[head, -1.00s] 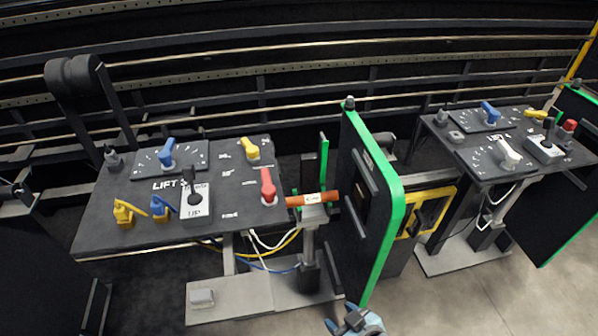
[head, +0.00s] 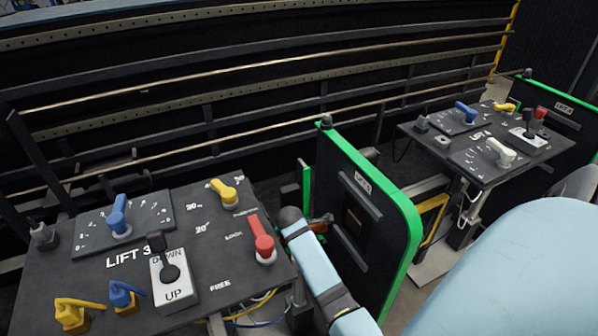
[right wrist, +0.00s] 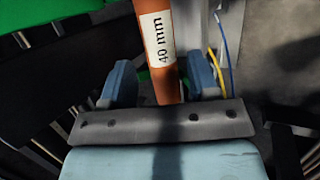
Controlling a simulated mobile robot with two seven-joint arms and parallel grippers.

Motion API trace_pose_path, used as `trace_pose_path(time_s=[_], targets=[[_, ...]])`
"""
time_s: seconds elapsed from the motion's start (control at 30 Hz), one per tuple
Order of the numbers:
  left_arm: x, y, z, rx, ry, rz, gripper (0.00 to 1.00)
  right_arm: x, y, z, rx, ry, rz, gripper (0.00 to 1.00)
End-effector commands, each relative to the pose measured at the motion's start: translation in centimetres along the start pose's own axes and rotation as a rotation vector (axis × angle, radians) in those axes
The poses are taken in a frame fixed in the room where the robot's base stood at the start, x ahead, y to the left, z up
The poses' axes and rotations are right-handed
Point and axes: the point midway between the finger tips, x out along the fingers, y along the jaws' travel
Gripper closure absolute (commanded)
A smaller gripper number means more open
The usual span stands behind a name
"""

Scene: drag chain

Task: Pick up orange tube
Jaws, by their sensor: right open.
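The orange tube (right wrist: 158,40) carries a white label reading "40 mm" in the right wrist view. It runs between the two fingers of my right gripper (right wrist: 161,82), which is open, with a finger on each side of the tube. I cannot tell whether either finger touches it. My left gripper is not in view.
The LIFT 3 control panel (head: 215,285) with levers stands just left of my right arm. A black door with a green edge (head: 372,205) stands close on the right. A second control panel (head: 450,143) is further right. Yellow and blue cables (right wrist: 224,75) run near the tube.

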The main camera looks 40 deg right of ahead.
Motion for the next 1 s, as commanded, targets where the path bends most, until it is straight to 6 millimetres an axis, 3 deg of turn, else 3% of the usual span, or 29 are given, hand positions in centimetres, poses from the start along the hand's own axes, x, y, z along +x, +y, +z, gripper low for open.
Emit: trace_pose_path(time_s=[0.4,0.67,0.87,0.9,1.0], targets=[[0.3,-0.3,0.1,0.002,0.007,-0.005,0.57,5.4,0.1,0.1,0.001,0.001,0.002,0.45],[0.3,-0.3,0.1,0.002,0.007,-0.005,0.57,5.7,0.1,0.1,0.001,0.001,0.004,0.45],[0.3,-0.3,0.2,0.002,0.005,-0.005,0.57,5.7,0.1,0.1,0.001,0.001,0.004,0.86],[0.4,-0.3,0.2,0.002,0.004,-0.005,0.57,5.7,0.1,0.1,0.002,0.001,0.005,0.91],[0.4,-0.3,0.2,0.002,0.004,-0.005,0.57,5.7,0.1,0.1,0.002,0.001,0.005,0.91]])
